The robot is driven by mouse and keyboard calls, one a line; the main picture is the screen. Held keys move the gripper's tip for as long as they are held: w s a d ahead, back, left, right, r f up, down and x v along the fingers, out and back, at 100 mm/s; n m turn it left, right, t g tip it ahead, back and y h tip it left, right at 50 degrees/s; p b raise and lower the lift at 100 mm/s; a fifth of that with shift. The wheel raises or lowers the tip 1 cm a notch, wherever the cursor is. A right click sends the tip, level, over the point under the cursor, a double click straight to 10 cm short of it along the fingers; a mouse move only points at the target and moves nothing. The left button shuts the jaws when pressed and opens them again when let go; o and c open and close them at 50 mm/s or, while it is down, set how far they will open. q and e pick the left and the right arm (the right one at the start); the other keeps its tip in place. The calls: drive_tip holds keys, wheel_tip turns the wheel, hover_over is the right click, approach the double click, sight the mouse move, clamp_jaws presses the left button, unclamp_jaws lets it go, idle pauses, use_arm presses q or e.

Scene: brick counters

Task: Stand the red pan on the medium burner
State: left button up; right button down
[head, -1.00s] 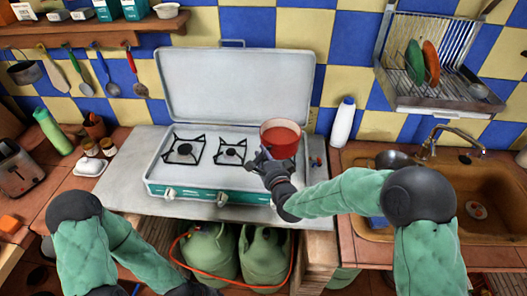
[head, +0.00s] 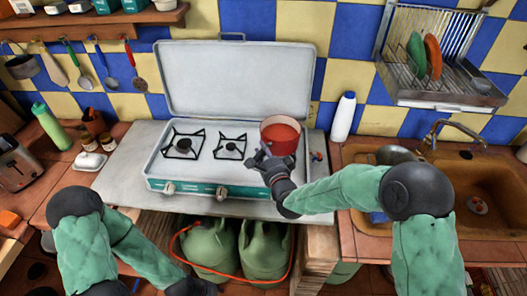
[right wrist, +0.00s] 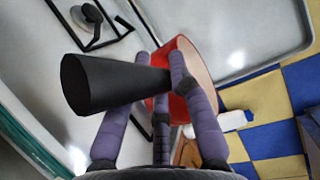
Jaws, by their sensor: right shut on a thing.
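The red pan (head: 282,138) is upright at the right end of the stove (head: 155,177), over its top; the head view does not show whether it touches. My right gripper (head: 266,158) is shut on the pan's black handle, close to the pan. The right wrist view shows the red pan (right wrist: 190,75) behind the fingers and the handle (right wrist: 105,82) pointing left. Two burners show: a larger left one (head: 184,147) and a smaller one (head: 231,147) in the middle, both empty. Whatever lies under the pan is largely hidden. My left arm's fingers are outside the picture.
The raised stove lid (head: 235,80) stands behind the burners. A white bottle (head: 343,117) stands to the right of the stove, near the wall. The sink (head: 480,205) is further right. Jars (head: 90,160) stand left of the stove.

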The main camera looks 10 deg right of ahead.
drive_tip(key=shift+f+b, duration=0.15)
drive_tip(key=shift+b, duration=0.2)
drive_tip(key=c, duration=1.1)
unclamp_jaws()
drive_tip(key=shift+o, duration=0.3)
drive_tip(key=shift+f, duration=0.2)
drive_tip(key=s+d+r, duration=0.1)
drive_tip(key=s, duration=1.1)
drive_tip(key=shift+d+r, duration=0.15)
drive_tip(key=shift+d, duration=0.2)
